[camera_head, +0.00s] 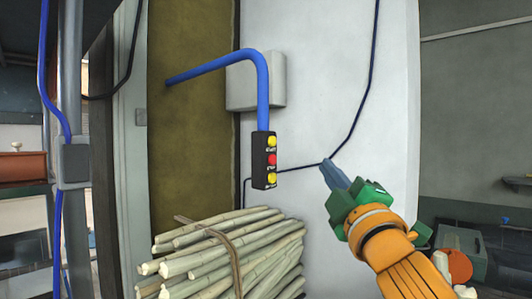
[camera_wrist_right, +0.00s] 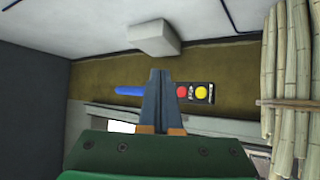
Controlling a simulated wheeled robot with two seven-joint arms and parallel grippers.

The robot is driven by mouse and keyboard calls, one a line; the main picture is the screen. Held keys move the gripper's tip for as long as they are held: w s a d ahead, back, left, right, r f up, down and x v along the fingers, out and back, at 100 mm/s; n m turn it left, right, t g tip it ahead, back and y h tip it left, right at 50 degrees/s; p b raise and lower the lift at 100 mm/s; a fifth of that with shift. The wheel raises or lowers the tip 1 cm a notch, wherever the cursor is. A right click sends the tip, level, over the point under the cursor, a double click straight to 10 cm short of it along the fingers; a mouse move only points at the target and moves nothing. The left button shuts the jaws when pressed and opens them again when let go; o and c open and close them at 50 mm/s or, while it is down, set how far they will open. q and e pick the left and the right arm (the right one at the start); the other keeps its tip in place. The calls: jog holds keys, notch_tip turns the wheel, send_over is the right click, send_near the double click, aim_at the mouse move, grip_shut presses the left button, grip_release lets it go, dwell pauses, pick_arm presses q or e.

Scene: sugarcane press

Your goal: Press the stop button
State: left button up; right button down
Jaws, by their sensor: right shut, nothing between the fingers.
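A black control box (camera_head: 264,160) hangs at the end of a blue pipe in the head view. It carries a red stop button (camera_head: 271,159) in the middle, with a yellow button (camera_head: 271,141) above and another yellow button (camera_head: 271,179) below. My right gripper (camera_head: 329,166) is shut and empty, to the right of the box and apart from it in the picture. In the right wrist view, the shut fingers (camera_wrist_right: 158,75) cover part of the box, and the red button (camera_wrist_right: 182,91) shows just right of them. My left gripper is not in view.
A tied bundle of sugarcane (camera_head: 225,255) lies below the control box. The blue pipe (camera_head: 225,62) bends down from a brown panel (camera_head: 190,120). A grey post (camera_head: 74,160) stands at the left. White wall (camera_head: 310,60) lies behind the box.

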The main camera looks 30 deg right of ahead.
aim_at(273, 160)
jog(key=w+a+p, duration=0.2)
jog(key=w+a, duration=0.2)
jog(key=w, duration=0.3)
jog(key=shift+w+r+p, duration=0.15)
jog(key=shift+r+p, duration=0.25)
jog(key=shift+r, duration=0.05)
jog(key=shift+w+a, duration=0.1)
dwell(2.0)
jog(key=shift+w+a, duration=0.15)
jog(key=shift+w, duration=0.15)
